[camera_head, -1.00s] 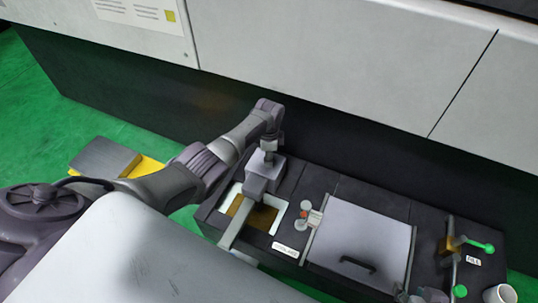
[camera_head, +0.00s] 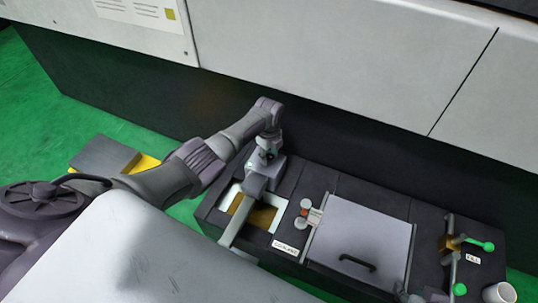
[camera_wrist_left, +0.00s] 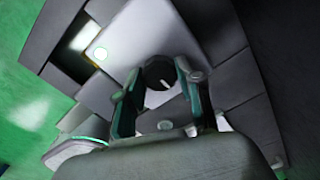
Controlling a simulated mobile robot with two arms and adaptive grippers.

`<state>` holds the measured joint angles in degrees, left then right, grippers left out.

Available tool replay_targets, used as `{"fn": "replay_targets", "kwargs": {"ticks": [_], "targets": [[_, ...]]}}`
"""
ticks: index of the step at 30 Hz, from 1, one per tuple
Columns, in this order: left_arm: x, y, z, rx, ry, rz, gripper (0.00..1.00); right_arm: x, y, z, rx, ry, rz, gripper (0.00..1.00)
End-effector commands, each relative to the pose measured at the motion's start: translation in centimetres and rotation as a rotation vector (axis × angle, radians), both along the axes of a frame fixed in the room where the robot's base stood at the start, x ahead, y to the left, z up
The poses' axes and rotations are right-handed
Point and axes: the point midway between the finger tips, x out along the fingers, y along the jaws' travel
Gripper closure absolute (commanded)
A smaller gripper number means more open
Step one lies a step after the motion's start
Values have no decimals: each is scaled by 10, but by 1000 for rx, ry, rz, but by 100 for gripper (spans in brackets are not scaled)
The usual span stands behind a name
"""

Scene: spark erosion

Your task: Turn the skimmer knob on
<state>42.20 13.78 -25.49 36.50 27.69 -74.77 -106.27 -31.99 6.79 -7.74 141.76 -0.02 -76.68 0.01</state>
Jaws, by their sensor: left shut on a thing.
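The skimmer (camera_head: 256,185) is a grey box with an arm reaching down over a brown opening in the dark tank top. My left gripper (camera_head: 266,153) points down onto the top of this box. In the left wrist view, the dark round knob (camera_wrist_left: 158,71) with a pale pointer mark sits between the two fingers of my left gripper (camera_wrist_left: 162,78), which is shut on it. In the head view, the knob is mostly hidden by the gripper.
A grey lid (camera_head: 358,240) with a black handle covers the tank's middle. Small red and white fittings (camera_head: 307,212) stand beside it. Green-handled valves (camera_head: 480,245) and a white cup (camera_head: 499,294) are at the right. A dark machine wall (camera_head: 150,110) rises behind.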

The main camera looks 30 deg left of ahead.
Motion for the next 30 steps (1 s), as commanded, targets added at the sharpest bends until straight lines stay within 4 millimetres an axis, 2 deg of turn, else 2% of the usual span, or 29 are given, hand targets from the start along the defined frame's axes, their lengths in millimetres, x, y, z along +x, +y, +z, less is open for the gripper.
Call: {"fn": "replay_targets", "kwargs": {"ticks": [9, 22, 23, 27, 30], "targets": [[0, 0, 0, -1, -1, -81, 98, 3, 3, 1, 6, -17, 6, 60], [0, 0, 0, 0, -1, -88, 98, 4, 3, 1, 6, -20, 6, 60], [0, 0, 0, 0, -1, -88, 60, 4, 3, 1, 6, -20, 6, 60], [0, 0, 0, 0, -1, -88, 38, 4, 3, 1, 6, -18, 5, 60], [0, 0, 0, 0, -1, -87, 38, 4, 2, 1, 5, -17, 4, 60]]}}
